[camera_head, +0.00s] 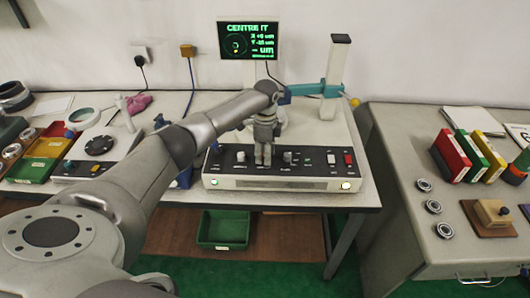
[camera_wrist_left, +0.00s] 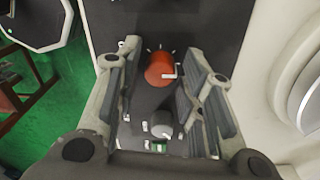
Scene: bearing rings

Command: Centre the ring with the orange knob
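The orange knob (camera_wrist_left: 158,68) stands on the dark control panel (camera_wrist_left: 235,30) in the left wrist view, with a small pale bar beside it. My left gripper (camera_wrist_left: 165,75) is open, with one finger on each side of the knob and visible gaps to it. In the head view my left gripper (camera_head: 264,150) points down over the white-edged control box (camera_head: 280,184) and hides the orange knob. The bearing ring cannot be made out behind my arm. The monitor (camera_head: 248,41) reads "CENTRE IT" above green figures too small to read surely. My right gripper is not in view.
A teal arm (camera_head: 318,89) on a white post stands behind the box. Red and white switches (camera_head: 348,160) sit at the box's right end. Another knob (camera_wrist_left: 162,130) lies close below the orange one. The right bench (camera_head: 395,220) holds several small bearings and colored binders.

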